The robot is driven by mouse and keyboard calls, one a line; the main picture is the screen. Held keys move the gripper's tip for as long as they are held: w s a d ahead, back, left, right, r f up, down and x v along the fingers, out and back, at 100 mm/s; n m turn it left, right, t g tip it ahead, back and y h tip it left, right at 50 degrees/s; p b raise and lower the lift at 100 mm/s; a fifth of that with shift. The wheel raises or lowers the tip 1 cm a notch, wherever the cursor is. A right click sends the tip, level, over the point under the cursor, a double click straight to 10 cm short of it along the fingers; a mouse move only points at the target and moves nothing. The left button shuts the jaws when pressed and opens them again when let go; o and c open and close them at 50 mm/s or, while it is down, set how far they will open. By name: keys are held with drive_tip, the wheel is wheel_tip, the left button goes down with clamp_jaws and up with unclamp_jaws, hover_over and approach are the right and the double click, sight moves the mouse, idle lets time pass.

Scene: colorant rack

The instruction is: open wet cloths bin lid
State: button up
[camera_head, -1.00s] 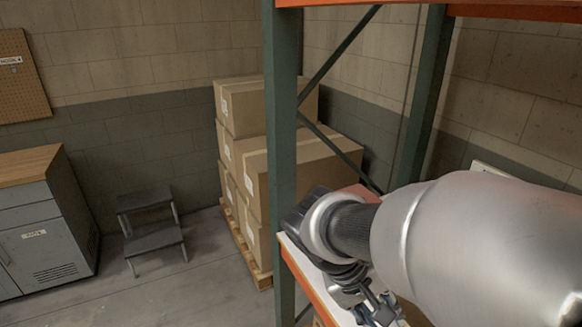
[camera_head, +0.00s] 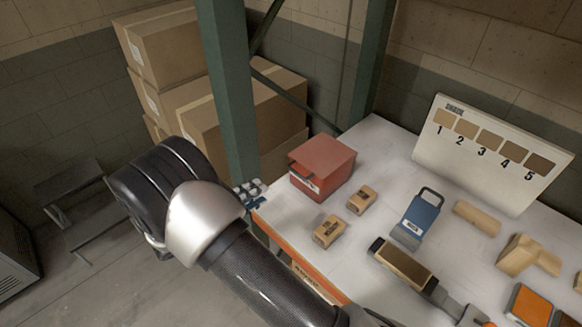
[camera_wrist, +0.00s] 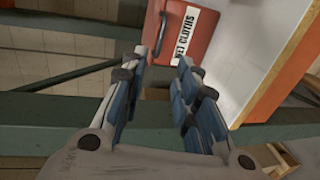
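The wet cloths bin (camera_head: 320,165) is a red box at the left end of the white shelf, just right of the green upright. Its lid looks shut in the head view. In the wrist view the bin (camera_wrist: 188,45) is at the top, with a white label partly reading "ET CLOTHS" and a dark bar handle (camera_wrist: 160,36) beside it. My gripper (camera_wrist: 160,62) is open and empty there, its blue-padded fingers apart and pointing toward the bin without visible contact. In the head view my gripper (camera_head: 250,192) shows beside the upright, left of the bin, partly hidden by my wrist.
The green upright (camera_head: 228,90) and orange shelf edge (camera_head: 285,245) are close to my gripper. On the shelf are two small wooden blocks (camera_head: 345,215), a blue handled block (camera_head: 418,216), a shade board (camera_head: 490,155) and other pieces. Cardboard boxes (camera_head: 215,110) stand behind.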

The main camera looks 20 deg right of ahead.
sight(297, 173)
drive_tip(key=x, duration=1.6)
drive_tip(key=shift+d+f+b, duration=0.15)
drive_tip(key=shift+d+b, duration=0.25)
clamp_jaws()
